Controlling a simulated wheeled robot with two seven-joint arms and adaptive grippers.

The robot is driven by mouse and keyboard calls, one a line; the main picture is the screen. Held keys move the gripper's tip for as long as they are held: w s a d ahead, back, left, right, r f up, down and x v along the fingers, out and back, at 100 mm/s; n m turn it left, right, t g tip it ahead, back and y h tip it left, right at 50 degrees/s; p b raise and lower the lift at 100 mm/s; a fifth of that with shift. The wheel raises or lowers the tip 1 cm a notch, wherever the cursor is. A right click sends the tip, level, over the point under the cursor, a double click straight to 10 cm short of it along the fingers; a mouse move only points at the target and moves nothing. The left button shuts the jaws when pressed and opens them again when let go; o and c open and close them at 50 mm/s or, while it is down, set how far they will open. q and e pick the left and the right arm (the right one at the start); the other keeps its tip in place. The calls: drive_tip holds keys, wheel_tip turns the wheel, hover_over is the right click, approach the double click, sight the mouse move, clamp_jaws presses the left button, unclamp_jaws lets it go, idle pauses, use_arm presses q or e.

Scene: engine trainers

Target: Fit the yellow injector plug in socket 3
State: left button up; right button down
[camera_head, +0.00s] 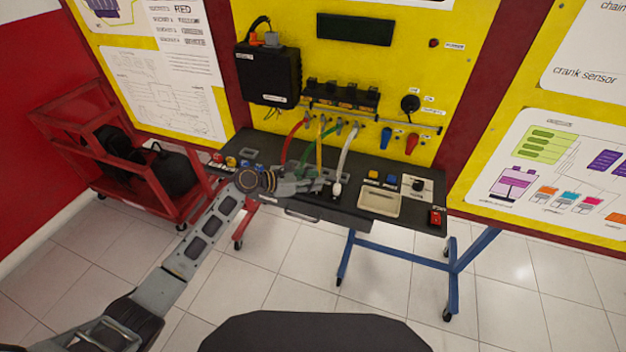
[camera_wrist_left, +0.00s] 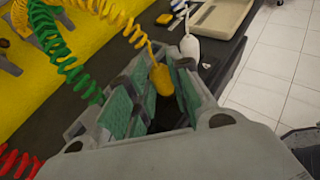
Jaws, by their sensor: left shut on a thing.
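The yellow injector plug (camera_wrist_left: 161,79) hangs at the end of a yellow coiled cable (camera_wrist_left: 122,25). My left gripper (camera_wrist_left: 165,95) is shut on the plug, which shows between its green-padded fingers in the left wrist view. In the head view my left gripper (camera_head: 318,185) is low over the front part of the black bench, and the yellow cable (camera_head: 319,146) runs down to it. A white plug (camera_wrist_left: 190,47) is just beyond the fingers, beside a small label that looks like a 4. Socket 3 cannot be made out; the gripper covers that part of the bench.
Red (camera_head: 293,138), green (camera_head: 311,150) and white (camera_head: 347,148) coiled cables hang close around the gripper. A beige tray (camera_head: 380,201) and a red switch (camera_head: 435,217) are to the right on the bench. A yellow panel (camera_head: 350,60) rises behind.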

use_arm(q)
drive_tip(key=shift+f, duration=0.25)
idle(0.3)
drive_tip(key=o, duration=0.6)
drive_tip(key=shift+r+p+v, duration=0.25)
drive_tip(key=shift+p+v, duration=1)
drive_tip(key=shift+p, duration=0.05)
drive_tip(key=shift+p+v, duration=1.1)
drive_tip(key=shift+d+r, duration=0.1)
drive_tip(key=shift+r, duration=0.1)
drive_tip(key=shift+r, duration=0.1)
